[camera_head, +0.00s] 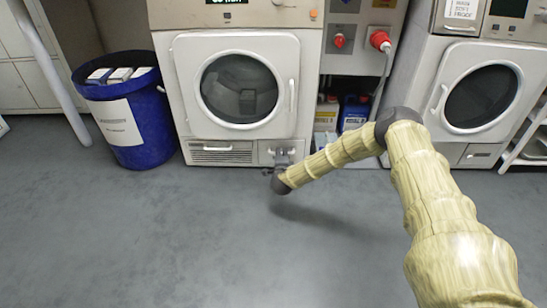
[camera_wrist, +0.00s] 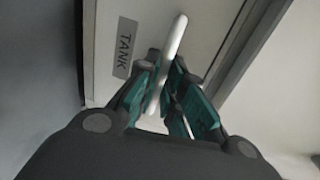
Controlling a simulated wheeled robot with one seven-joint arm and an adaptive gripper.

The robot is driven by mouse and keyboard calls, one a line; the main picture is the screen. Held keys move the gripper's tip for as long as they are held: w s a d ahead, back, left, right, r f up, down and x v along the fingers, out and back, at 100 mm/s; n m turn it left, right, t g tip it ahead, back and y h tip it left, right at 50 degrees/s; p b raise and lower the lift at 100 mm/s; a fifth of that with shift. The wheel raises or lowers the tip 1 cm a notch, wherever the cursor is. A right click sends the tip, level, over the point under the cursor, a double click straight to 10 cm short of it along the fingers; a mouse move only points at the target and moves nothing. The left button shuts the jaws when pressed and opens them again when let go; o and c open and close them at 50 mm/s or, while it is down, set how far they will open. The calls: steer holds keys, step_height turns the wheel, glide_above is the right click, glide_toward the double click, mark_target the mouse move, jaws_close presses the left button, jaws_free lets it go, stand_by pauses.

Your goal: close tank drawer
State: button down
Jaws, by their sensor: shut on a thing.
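The tank drawer (camera_wrist: 108,20) fills the upper part of the wrist view as a pale front panel with a grey label reading TANK (camera_wrist: 123,52). Its light bar handle (camera_wrist: 175,40) runs between the fingers of my gripper (camera_wrist: 172,100), which is shut on it. In the head view my gripper (camera_head: 279,166) is at the low right corner of the middle machine (camera_head: 236,75), in front of the small drawer panel (camera_head: 293,148). My gripper partly hides the drawer there. I cannot tell from these views how far the drawer stands out.
A blue bin (camera_head: 128,112) with white boxes stands left of the machine. Containers (camera_head: 354,112) stand in the gap to its right, below a red plug (camera_head: 380,40) and cable. A second machine (camera_head: 478,85) is at the right. The grey floor (camera_head: 180,235) in front is clear.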

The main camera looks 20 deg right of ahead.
steer(key=c, duration=1.5)
jaws_free()
steer(key=shift+w+d, duration=0.1)
steer(key=shift+w, duration=0.1)
steer(key=shift+s, duration=0.1)
steer(key=v, duration=1.2)
steer(key=shift+d, duration=0.1)
